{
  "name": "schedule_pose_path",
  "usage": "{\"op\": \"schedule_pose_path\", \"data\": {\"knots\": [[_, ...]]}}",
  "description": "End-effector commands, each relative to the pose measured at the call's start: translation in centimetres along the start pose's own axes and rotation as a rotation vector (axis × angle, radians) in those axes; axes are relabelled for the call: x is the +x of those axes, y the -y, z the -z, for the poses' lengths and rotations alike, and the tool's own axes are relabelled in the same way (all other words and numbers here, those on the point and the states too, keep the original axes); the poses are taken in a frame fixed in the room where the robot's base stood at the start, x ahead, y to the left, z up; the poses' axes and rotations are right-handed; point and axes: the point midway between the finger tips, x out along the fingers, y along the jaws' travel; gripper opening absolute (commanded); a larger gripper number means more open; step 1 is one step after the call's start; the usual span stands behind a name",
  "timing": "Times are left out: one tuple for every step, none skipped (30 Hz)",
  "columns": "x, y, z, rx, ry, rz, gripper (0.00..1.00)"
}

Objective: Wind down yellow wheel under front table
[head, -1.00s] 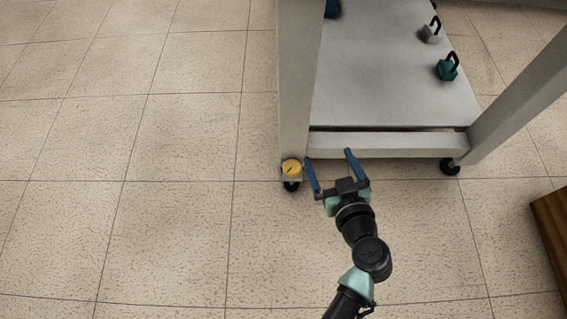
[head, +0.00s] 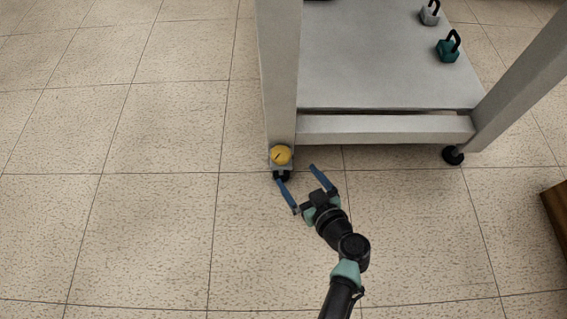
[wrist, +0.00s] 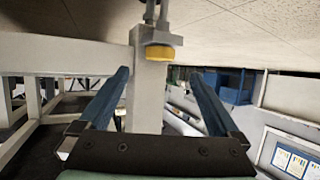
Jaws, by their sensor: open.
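The yellow wheel (head: 281,155) is a small round disc at the foot of the table's left front leg, just above a black caster. In the wrist view the yellow wheel (wrist: 160,52) shows at the top centre, beyond the fingertips and roughly midway between them. My gripper (head: 296,173) is open and empty, its two blue fingers pointing up and left toward the leg. The left fingertip is close below the caster in the head view; I cannot tell if it touches. The wrist view shows both blue fingers of my gripper (wrist: 160,80) spread apart. The front table (head: 385,130) is grey.
A teal weight (head: 448,50) and a grey weight (head: 430,14) with black handles stand on the table's lower shelf. Another caster (head: 453,155) is under the right leg. A brown wooden edge (head: 555,215) is at the far right. The tiled floor at left is clear.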

Motion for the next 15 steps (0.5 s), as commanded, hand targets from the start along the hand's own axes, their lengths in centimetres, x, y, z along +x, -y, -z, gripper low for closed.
{"op": "schedule_pose_path", "data": {"knots": [[1.5,0.0,-0.6,-0.006,-0.001,0.003,0.98],[2.2,0.0,-0.6,-0.004,0.0,0.004,0.98],[3.0,0.0,-0.6,-0.006,0.0,0.003,0.98],[3.6,0.0,-0.6,-0.005,0.0,0.003,0.98],[4.2,0.0,-0.6,-0.005,0.0,0.002,0.98],[4.9,0.0,-0.5,-0.005,0.0,0.002,0.98],[5.5,0.0,-0.5,-0.004,0.0,0.002,0.98],[5.9,0.0,-0.5,-0.005,0.0,0.003,0.98],[6.5,0.0,-0.5,-0.004,0.001,0.002,0.98],[6.9,0.0,-0.4,-0.003,0.001,0.002,0.98],[7.2,0.0,-0.3,-0.004,0.0,0.002,0.98],[7.5,0.0,-0.3,-0.003,0.0,0.001,0.98],[7.8,0.0,-0.3,-0.002,0.001,0.001,0.98],[8.0,0.0,-0.2,-0.001,0.001,0.001,0.98],[8.2,0.0,-0.2,-0.001,0.0,0.002,0.98]]}}
